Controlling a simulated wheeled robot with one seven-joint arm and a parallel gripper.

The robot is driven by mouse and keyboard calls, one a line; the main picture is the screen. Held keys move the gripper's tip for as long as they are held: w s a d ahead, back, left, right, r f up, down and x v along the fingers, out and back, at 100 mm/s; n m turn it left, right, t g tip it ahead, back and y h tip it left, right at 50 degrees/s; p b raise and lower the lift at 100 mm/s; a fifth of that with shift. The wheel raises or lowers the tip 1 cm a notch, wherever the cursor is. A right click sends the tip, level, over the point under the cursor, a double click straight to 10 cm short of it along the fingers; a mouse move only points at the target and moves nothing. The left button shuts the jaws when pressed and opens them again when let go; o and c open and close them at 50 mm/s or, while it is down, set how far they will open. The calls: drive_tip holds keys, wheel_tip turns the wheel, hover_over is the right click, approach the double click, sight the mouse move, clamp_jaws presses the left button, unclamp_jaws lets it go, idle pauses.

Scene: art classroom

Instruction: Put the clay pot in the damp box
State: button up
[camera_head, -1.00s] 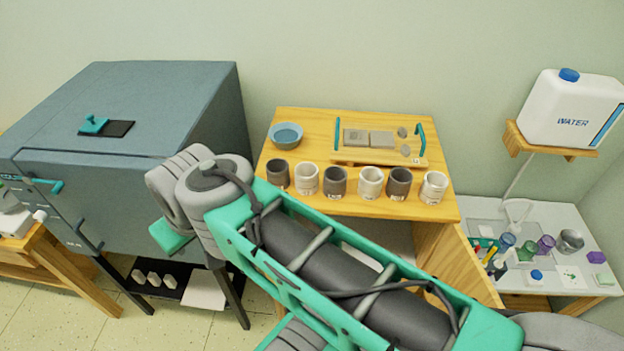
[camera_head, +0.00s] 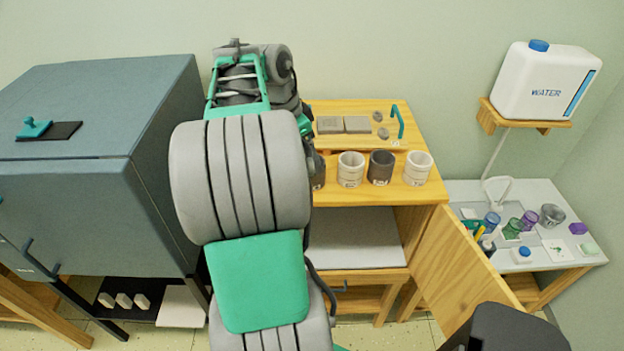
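A row of dark grey and whitish pots stands along the front of a wooden cabinet top. A dark pot (camera_head: 381,167) stands between two white pots (camera_head: 350,170) (camera_head: 418,169). Another dark pot (camera_head: 318,174) is partly hidden behind my arm. I cannot tell which pot is the clay pot. No box is legibly marked as the damp box; the wooden cabinet (camera_head: 425,222) under the pots has an open front with a pale grey floor (camera_head: 355,240) and no pot visible inside. My arm rises in front of the cabinet's left part. My gripper's fingers are not visible.
The cabinet door (camera_head: 465,275) stands open to the right. A large blue-grey chest (camera_head: 90,215) stands at left. A board with grey slabs (camera_head: 345,125) lies behind the pots. A water container (camera_head: 545,82) sits on a wall shelf, above a white side table (camera_head: 572,258) with jars.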

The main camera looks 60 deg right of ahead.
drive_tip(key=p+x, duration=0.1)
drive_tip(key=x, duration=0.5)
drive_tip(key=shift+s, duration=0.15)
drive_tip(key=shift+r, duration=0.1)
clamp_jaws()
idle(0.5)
